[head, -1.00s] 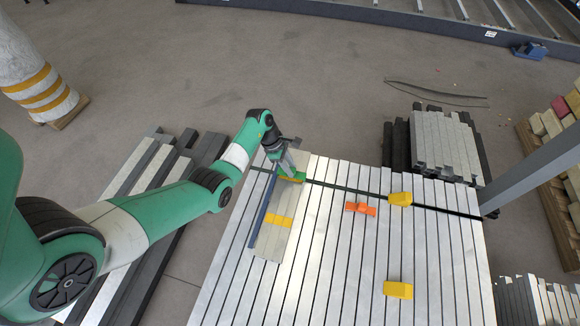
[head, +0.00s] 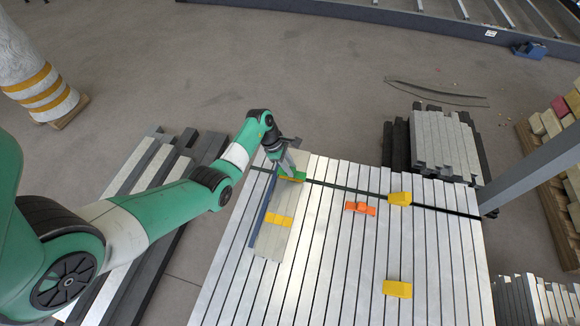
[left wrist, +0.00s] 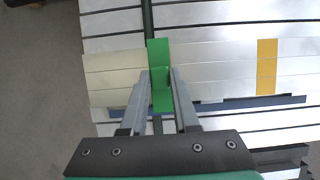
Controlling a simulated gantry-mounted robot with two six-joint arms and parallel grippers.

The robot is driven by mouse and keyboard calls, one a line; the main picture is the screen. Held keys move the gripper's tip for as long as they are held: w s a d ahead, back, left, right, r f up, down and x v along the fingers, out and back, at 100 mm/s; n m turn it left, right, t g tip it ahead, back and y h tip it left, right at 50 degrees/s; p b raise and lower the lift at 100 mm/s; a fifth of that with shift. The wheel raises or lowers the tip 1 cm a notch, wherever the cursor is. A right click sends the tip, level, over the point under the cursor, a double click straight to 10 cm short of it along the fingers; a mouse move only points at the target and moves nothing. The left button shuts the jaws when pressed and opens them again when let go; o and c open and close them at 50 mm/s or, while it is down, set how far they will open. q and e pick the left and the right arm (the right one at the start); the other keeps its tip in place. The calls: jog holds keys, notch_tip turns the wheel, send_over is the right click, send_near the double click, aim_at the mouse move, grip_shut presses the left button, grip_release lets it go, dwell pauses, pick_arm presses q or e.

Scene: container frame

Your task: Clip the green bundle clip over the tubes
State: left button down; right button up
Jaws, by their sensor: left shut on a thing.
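The green clip (head: 297,179) is between the fingers of my left gripper (head: 288,172), at the far end of the light tubes (head: 265,239). In the left wrist view the green clip (left wrist: 160,62) lies crosswise over the tubes (left wrist: 112,78), with both fingers shut on its sides. The tubes show on both sides of it. I cannot tell whether it is seated on them or just above. A yellow band (head: 279,220) lies across the tubes nearer the middle. My right gripper is not in view.
A blue strip (head: 259,214) runs along the tubes' left side. An orange piece (head: 360,208) and two yellow blocks (head: 399,199) (head: 397,289) sit on the slatted metal table (head: 335,270). A grey post (head: 525,178) stands at the right.

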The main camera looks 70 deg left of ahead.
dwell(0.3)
pick_arm(q)
jog(key=shift+f+b, duration=0.55)
jog(key=shift+f, duration=0.45)
dwell(0.6)
jog(key=c, duration=0.6)
grip_release()
jog(key=shift+o, duration=0.4)
jog(key=o, duration=0.5)
jog(key=shift+r, duration=0.1)
notch_tip(320, 180, up, 7)
jog(key=p, duration=0.7)
jog(key=shift+p, duration=0.35)
